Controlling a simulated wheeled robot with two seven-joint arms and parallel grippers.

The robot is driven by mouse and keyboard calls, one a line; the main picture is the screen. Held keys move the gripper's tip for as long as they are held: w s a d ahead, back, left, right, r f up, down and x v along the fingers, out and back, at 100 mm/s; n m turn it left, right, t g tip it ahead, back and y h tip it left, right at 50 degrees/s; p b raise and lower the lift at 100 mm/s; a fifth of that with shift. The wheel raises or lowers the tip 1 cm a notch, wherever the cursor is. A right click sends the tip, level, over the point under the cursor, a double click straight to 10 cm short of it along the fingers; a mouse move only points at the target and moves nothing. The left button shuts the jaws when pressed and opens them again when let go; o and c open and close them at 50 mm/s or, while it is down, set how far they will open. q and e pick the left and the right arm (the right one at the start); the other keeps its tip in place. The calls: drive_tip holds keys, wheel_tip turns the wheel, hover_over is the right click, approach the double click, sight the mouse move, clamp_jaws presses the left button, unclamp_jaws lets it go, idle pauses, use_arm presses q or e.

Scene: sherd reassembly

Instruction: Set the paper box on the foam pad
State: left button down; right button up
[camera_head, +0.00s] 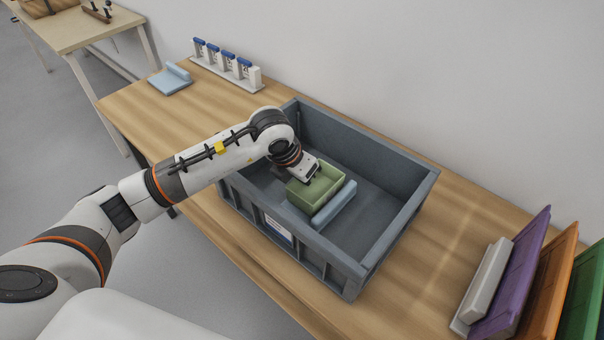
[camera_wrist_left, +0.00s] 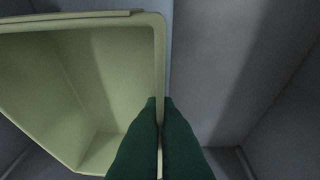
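The paper box, a light green open-topped box (camera_head: 315,190), is inside the grey crate (camera_head: 405,225). My left gripper (camera_head: 305,178) reaches down into the crate at the box's far side. In the left wrist view its dark green fingers (camera_wrist_left: 160,135) straddle one wall of the box (camera_wrist_left: 60,85), one finger inside and one outside, closed on it. A light blue pad (camera_head: 335,204) shows in the crate along the box's right side. I cannot tell whether part of it lies under the box. Another light blue foam piece with a raised edge (camera_head: 172,79) lies on the table. My right gripper is not in view.
The crate's high walls surround the box and my left gripper. A rack with several blue-topped items (camera_head: 226,66) stands at the back. Purple (camera_head: 512,275), orange (camera_head: 548,285) and green panels stand at the right.

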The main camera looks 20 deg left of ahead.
use_arm(q)
drive_tip(key=shift+f, duration=0.3)
drive_tip(key=c, duration=1.6)
unclamp_jaws()
wheel_tip(320, 180, up, 12)
drive_tip(key=p, duration=0.7)
